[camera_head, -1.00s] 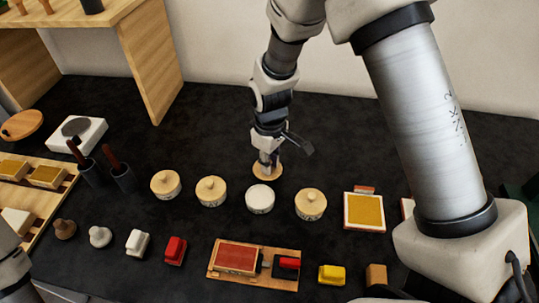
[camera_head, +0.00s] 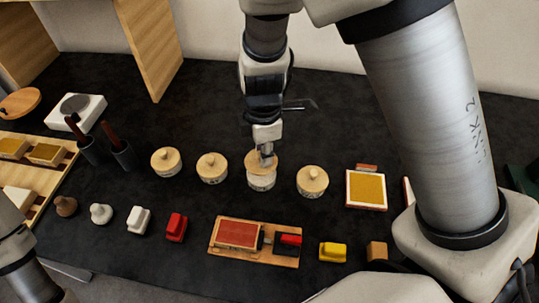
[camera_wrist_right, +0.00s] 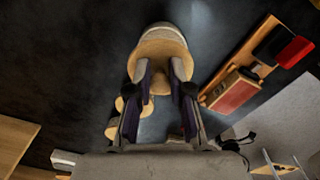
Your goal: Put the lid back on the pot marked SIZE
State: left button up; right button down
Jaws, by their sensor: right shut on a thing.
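The round wooden lid (camera_head: 254,164) is held by my right gripper (camera_head: 266,155), which is shut on it from above. The lid is over the pale pot (camera_head: 261,183), third from the left in the row of pots. The two overlap in the head view; I cannot tell whether they touch. The right wrist view shows the lid (camera_wrist_right: 155,50) at the fingertips, with the pot's pale side (camera_wrist_right: 163,29) beyond it. The pot's marking is too small to read. Part of my left arm shows at the lower left edge, but its gripper is out of view.
Lidded pots stand close by: two on the left (camera_head: 212,169) (camera_head: 166,162) and one on the right (camera_head: 312,181). A framed gold panel (camera_head: 366,189) lies further right. A wooden board with a red pad (camera_head: 238,234) lies in front. Dark table behind the row is clear.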

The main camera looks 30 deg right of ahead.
notch_tip(320, 180, up, 3)
jog(key=n+p, duration=0.1)
jog(key=p, duration=0.3)
jog(key=shift+w+a+r, duration=0.1)
jog(key=shift+w+r, duration=0.05)
jog(key=shift+r, duration=0.05)
pick_arm(q)
notch_tip(320, 180, up, 7)
jog(key=p, duration=0.1)
pick_arm(e)
jog(key=shift+s+f, duration=0.2)
jog(key=shift+f, duration=0.05)
notch_tip(320, 180, down, 6)
jog(key=b, duration=0.4)
jog(key=shift+b, duration=0.4)
jog(key=shift+f+b, duration=0.3)
jog(key=shift+b, duration=0.1)
pick_arm(q)
notch_tip(320, 180, down, 5)
jog(key=shift+f, duration=0.2)
jog(key=shift+f+b, duration=0.55)
jog(key=shift+f, duration=0.05)
jog(key=shift+f+b, duration=0.7)
jog(key=shift+b, duration=0.05)
pick_arm(e)
jog(key=shift+f, duration=0.15)
